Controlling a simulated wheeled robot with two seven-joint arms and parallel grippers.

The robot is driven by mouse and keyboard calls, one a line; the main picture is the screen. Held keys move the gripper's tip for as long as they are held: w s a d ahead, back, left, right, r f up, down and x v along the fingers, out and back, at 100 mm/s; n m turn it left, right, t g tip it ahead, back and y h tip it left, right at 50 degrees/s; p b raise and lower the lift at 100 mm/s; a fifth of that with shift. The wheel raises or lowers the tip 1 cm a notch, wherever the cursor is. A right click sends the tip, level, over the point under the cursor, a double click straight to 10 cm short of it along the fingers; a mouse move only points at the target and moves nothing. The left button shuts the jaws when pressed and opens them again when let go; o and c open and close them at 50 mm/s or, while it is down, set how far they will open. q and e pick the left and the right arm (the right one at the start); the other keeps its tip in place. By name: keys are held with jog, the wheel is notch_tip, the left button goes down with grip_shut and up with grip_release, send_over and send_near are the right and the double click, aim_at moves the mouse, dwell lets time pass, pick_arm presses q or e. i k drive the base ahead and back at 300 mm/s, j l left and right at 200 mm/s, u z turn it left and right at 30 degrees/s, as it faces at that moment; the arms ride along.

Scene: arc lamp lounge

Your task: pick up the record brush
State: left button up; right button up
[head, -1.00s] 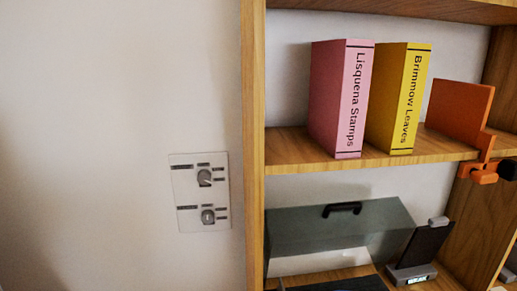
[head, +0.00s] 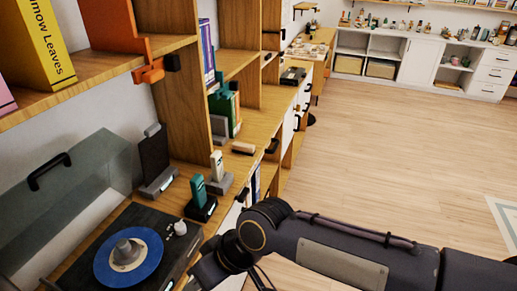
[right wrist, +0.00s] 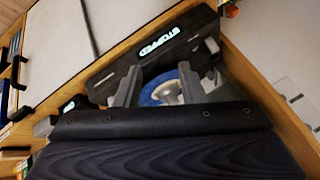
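A small tan wooden block (head: 243,148), which looks like the record brush, lies on the wooden shelf top in the head view, beyond the two upright handsets. It is small there, and I cannot make it out for sure in the right wrist view. My right gripper (right wrist: 157,86) is open, its two grey fingers apart with nothing clear between them; the turntable's blue record shows behind. In the head view the right arm reaches in from the right to beside the turntable's front, well short of the block, and its fingers are hard to see. My left gripper is not in view.
The turntable (head: 85,250) with a blue record (head: 128,257) and raised lid (head: 70,190) is at lower left. A teal handset (head: 199,190) and a white handset (head: 217,165) stand between arm and block. Green books (head: 225,108) stand behind. Floor on the right is clear.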

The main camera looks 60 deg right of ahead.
aim_at(244, 149)
jog(key=z, duration=1.8)
jog(key=i+l, duration=0.35)
jog(key=i+l+u, duration=0.15)
jog(key=i+l, duration=0.15)
jog(key=i, duration=0.3)
jog(key=i+l+u, duration=0.1)
jog(key=u, duration=1.45)
